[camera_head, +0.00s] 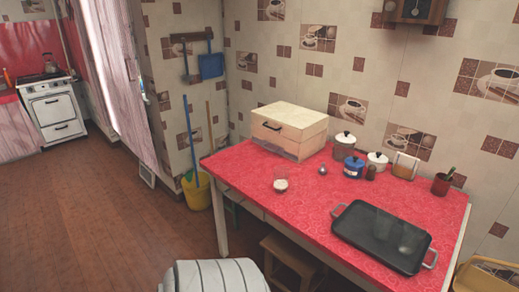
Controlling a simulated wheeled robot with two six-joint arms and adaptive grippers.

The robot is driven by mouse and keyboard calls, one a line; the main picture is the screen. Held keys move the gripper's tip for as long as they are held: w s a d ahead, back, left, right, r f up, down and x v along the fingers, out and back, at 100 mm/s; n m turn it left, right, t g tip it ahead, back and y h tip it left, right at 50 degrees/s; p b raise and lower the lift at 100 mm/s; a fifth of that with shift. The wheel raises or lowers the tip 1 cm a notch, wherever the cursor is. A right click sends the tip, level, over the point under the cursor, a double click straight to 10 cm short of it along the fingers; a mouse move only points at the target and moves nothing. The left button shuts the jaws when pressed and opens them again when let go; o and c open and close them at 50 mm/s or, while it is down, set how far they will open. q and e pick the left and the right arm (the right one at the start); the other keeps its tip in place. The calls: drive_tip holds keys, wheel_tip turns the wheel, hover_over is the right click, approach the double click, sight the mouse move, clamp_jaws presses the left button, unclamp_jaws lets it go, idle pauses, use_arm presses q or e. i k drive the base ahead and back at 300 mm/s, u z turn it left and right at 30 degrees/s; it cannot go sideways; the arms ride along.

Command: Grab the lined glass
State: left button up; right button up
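A small clear glass (281,181) stands upright on the red patterned table (245,171), near its front left part. Its lower part looks whitish. Any lines on it are too small to make out. It stands apart from the other things on the table. Neither of my grippers is in view.
Behind the glass stands a cream wooden box (290,128). A small metal item (323,170) is to its right, then several lidded pots, including a blue one (354,167). A black tray (382,237) fills the table's right front. A wooden stool (290,262) is partly under the table.

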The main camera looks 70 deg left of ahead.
sight(281, 180)
drive_tip(key=u, duration=0.75)
drive_tip(key=i, duration=0.65)
drive_tip(key=u, duration=0.75)
